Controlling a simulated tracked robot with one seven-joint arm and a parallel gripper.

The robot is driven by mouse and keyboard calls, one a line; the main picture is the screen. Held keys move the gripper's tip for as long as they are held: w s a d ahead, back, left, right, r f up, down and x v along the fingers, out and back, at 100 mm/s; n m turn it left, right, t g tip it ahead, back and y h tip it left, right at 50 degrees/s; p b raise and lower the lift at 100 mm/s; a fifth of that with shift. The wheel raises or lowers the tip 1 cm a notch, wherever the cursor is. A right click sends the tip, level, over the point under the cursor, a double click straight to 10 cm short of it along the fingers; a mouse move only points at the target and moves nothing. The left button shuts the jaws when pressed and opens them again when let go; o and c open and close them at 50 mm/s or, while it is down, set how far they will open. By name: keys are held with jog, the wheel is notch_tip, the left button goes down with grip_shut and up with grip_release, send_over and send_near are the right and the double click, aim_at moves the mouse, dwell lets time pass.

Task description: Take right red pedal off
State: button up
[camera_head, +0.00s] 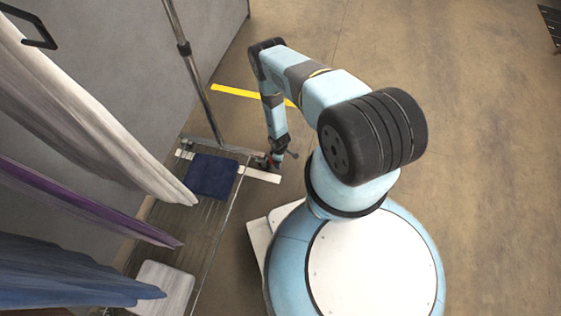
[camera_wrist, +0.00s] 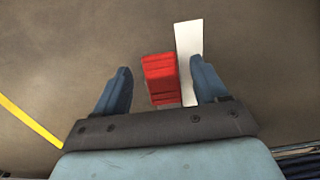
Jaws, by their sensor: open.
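The red pedal (camera_wrist: 161,78) shows in the wrist view as a ribbed red block between my two fingers. It lies beside a white strip (camera_wrist: 190,42), on the strip's left side. My gripper (camera_wrist: 162,82) is open, with one blue finger on each side of the pedal and gaps visible at the left. The right finger overlaps the white strip in the picture. I cannot tell whether either finger touches anything. In the head view my gripper (camera_head: 270,162) is low at the end of the rack base, by a white bar (camera_head: 262,175). Only a small bit of red shows there.
A clothes rack with a metal post (camera_head: 200,85) and hanging white (camera_head: 80,110), purple and blue garments stands at the left. A folded navy cloth (camera_head: 212,177) and a pale folded cloth (camera_head: 163,288) lie on its base shelf. Yellow tape (camera_head: 235,93) marks the floor.

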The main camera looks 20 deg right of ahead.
jog(key=shift+f, duration=1)
